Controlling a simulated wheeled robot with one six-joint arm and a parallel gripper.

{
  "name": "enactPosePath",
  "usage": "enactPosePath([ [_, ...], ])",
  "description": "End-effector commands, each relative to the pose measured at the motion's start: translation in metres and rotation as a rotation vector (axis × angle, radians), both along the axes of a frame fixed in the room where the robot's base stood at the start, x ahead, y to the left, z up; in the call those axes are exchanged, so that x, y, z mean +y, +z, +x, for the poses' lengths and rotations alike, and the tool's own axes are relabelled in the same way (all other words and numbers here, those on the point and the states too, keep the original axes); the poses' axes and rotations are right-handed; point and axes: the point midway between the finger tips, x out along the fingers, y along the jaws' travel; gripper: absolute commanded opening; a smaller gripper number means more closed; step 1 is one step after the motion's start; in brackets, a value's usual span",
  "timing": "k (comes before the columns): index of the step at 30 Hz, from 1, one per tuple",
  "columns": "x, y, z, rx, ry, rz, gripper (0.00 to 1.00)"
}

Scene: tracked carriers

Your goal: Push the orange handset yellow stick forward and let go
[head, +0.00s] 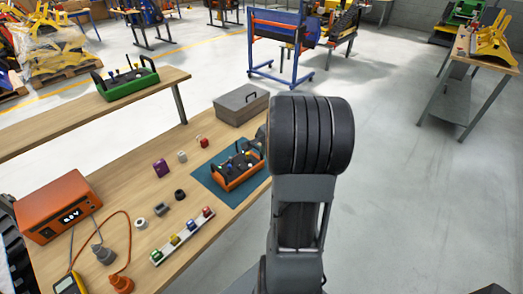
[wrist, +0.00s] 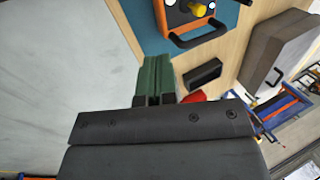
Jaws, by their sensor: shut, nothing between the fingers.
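The orange handset (head: 238,175) lies on a teal mat (head: 212,181) on the wooden bench in the head view, beside my arm. It has a dark top with small sticks and black side handles. In the wrist view the handset (wrist: 176,20) is cut off by the top edge, and a yellow stick (wrist: 197,9) shows on it near a white knob. My gripper (wrist: 156,60), with green fingers, is shut and empty. In the wrist view its fingertips are below the handset in the picture and apart from the yellow stick. My arm hides most of the gripper in the head view.
A grey case (head: 241,104) stands behind the mat. A green handset (head: 127,82) is on the other bench. Small parts, a rail of coloured pieces (head: 183,237) and an orange power unit (head: 56,207) lie left of the mat. Open floor is to the right.

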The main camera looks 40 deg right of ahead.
Motion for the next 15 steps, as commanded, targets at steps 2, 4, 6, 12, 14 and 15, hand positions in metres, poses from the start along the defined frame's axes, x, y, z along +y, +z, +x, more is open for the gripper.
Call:
enactPosePath([
  [2,0.001,-0.014,0.005,0.004,0.002,0.003,0.00],
  [4,0.002,-0.026,0.010,0.004,0.002,0.004,0.00],
  [6,0.002,-0.039,0.015,0.005,0.002,0.003,0.00],
  [12,0.004,-0.073,0.028,0.004,0.001,0.003,0.00],
  [14,0.004,-0.082,0.032,0.004,0.002,0.002,0.00],
  [15,0.004,-0.076,0.039,0.001,0.004,-0.001,0.00],
])
